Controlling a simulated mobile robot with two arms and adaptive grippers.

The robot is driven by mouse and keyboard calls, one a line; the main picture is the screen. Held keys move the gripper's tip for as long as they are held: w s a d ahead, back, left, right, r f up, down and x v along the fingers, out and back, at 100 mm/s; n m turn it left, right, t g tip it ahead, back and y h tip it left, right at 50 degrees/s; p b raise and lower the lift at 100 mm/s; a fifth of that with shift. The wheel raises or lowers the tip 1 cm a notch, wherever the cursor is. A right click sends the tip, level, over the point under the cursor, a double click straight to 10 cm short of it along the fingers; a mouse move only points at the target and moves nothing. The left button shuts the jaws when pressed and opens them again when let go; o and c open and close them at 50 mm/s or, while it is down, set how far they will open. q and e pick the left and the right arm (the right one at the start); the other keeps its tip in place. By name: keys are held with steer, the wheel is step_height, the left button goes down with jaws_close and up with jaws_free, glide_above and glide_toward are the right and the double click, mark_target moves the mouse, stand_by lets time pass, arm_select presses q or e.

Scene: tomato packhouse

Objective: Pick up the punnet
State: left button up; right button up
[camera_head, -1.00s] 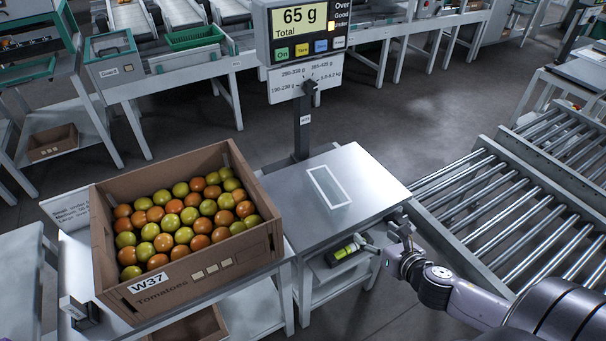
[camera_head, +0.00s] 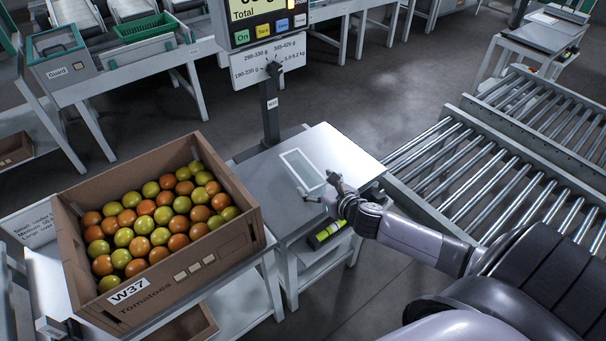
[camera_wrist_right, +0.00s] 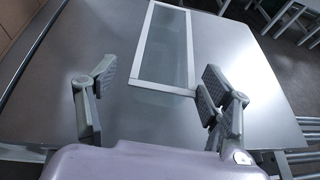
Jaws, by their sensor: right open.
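The punnet (camera_head: 300,169) is clear with a pale rectangular rim and lies on the steel weighing plate (camera_head: 345,153). It looks empty. My right gripper (camera_head: 319,186) is open at the punnet's near end, above the plate. In the right wrist view, the punnet (camera_wrist_right: 165,48) lies ahead, and the spread fingers (camera_wrist_right: 158,76) are to the left and right of its near end. I see no clear contact between fingers and punnet. The left gripper is not in view.
A cardboard crate of tomatoes (camera_head: 160,290) stands left of the scale. The scale's post and display (camera_head: 262,22) rise behind the plate. A roller conveyor (camera_head: 480,190) is on the right. A yellow-green item (camera_head: 327,235) is on the shelf below.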

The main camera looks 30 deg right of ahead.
mark_target(309, 184)
steer(key=shift+d+x, duration=0.2)
steer(key=shift+x, duration=2.8)
steer(key=shift+r, duration=0.15)
steer(key=shift+s, duration=0.1)
steer(key=shift+c, duration=0.2)
steer(key=c, duration=0.7)
steer(key=shift+r, duration=0.15)
steer(key=shift+c, duration=0.2)
